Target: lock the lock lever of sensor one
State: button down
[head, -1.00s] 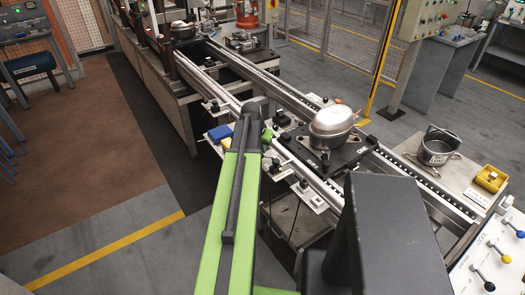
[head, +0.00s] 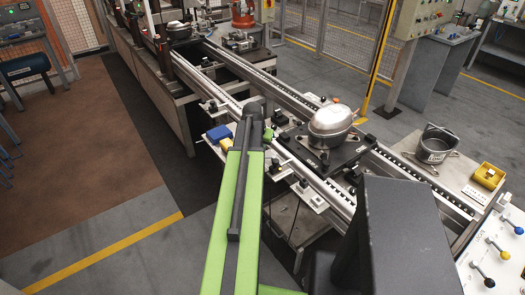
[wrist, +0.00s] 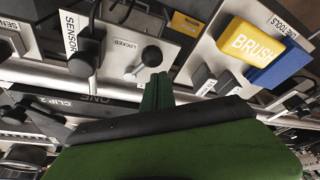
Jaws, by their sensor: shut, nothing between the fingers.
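In the wrist view a black ball-knob lever (wrist: 152,55) stands on a pale plate (wrist: 112,66) marked "LOCKED", with the knob right of that word. My gripper (wrist: 158,80) is shut and empty, its green fingertips just below the knob in the picture. I cannot tell whether they touch. A strip marked "SENSOR" (wrist: 70,34) is to the left, beside another black knob (wrist: 83,64). The number on that strip is not clear. In the head view my gripper (head: 268,136) is mostly hidden behind my arm's end, beside the near rail, and the lever cannot be made out.
A yellow brush block (wrist: 250,42) and a blue block (wrist: 278,66) are right of the lever. A silver compressor (head: 331,127) sits on a dark pallet (head: 318,158) on the conveyor rails. A metal pot (head: 435,146) and yellow box (head: 489,176) stand at right.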

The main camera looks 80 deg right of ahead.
jog(key=shift+s+d+r, duration=0.1)
jog(key=shift+d+r, duration=0.05)
jog(key=shift+d, duration=0.5)
jog(key=shift+s+d+r, duration=0.1)
jog(key=shift+d, duration=0.5)
jog(key=r+p, duration=0.2)
jog(key=shift+s+a+r+p, duration=0.1)
jog(key=shift+s+p, duration=0.1)
jog(key=shift+p, duration=0.1)
jog(key=p+v, duration=0.7)
jog(key=shift+a+r, duration=0.25)
jog(key=shift+a, duration=0.05)
jog(key=shift+s, duration=0.1)
